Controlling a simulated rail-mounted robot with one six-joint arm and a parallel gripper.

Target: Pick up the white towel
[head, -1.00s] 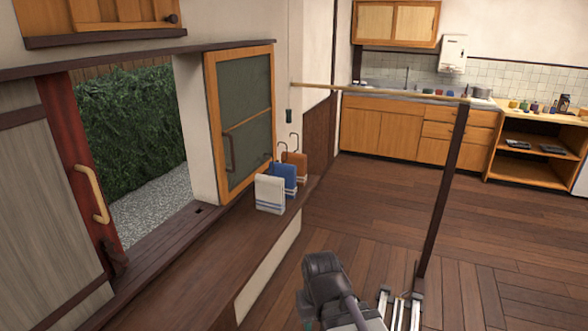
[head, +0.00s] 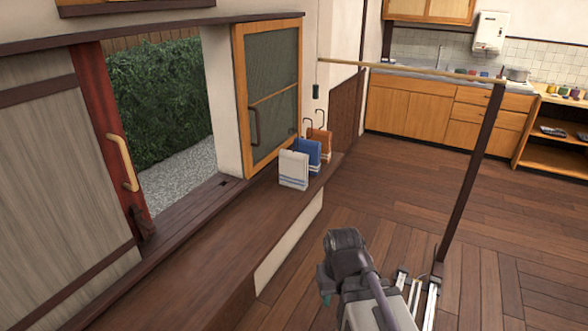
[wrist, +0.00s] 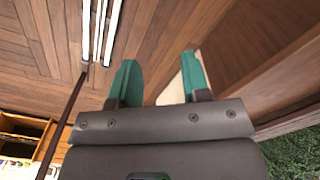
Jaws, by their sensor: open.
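The white towel (head: 293,170) has blue stripes near its lower edge. It stands on the wooden ledge, in front of a blue towel (head: 307,154) and a brown-orange one (head: 320,142). My gripper (wrist: 158,75) shows two green fingers held apart with nothing between them. In the head view my arm is at the bottom, nearer than the towel and to its right, well apart from it. The fingers barely show in that view. The wrist view does not show the white towel.
The dark wooden ledge (head: 175,265) runs along the wall below the open doorway. A screened door panel (head: 270,95) stands just behind the towels. The plank floor beyond is clear.

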